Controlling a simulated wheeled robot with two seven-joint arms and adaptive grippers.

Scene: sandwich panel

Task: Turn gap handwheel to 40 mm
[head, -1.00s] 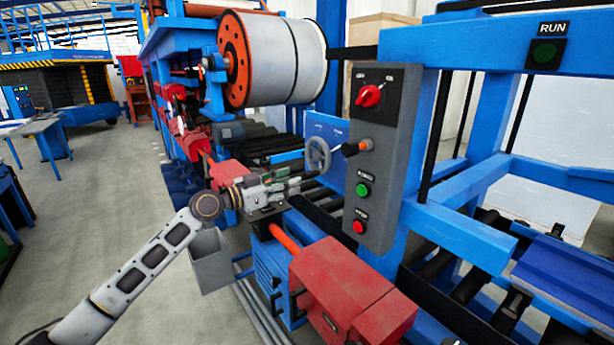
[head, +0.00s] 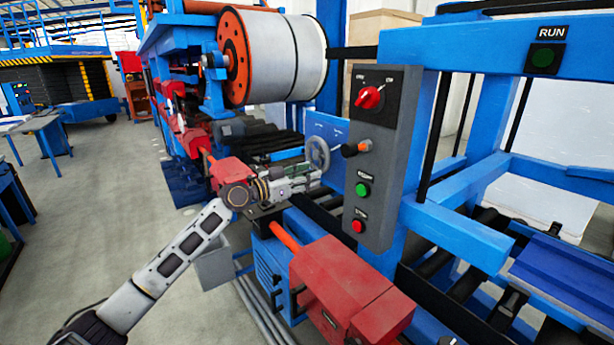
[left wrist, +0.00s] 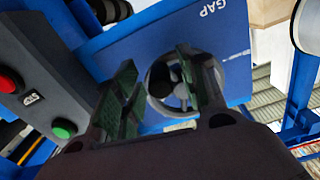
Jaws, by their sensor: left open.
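The grey gap handwheel (head: 318,154) sits on the blue panel (head: 330,128) left of the control box in the head view. In the left wrist view the handwheel (left wrist: 160,92) shows between and behind my fingers, beside the word GAP on the blue panel (left wrist: 165,40). My left gripper (head: 316,180) is open, its fingers pointing at the handwheel from the left and slightly below. In the left wrist view the open fingers (left wrist: 160,90) stand in front of the wheel, and the right finger covers part of its rim. I cannot tell whether they touch it. My right gripper is not in view.
A grey control box (head: 384,150) with a red selector knob (head: 369,97), a green button (head: 362,189) and a red button (head: 358,226) stands right of the handwheel. A red motor housing (head: 350,290) lies below. A large roll (head: 285,60) is above.

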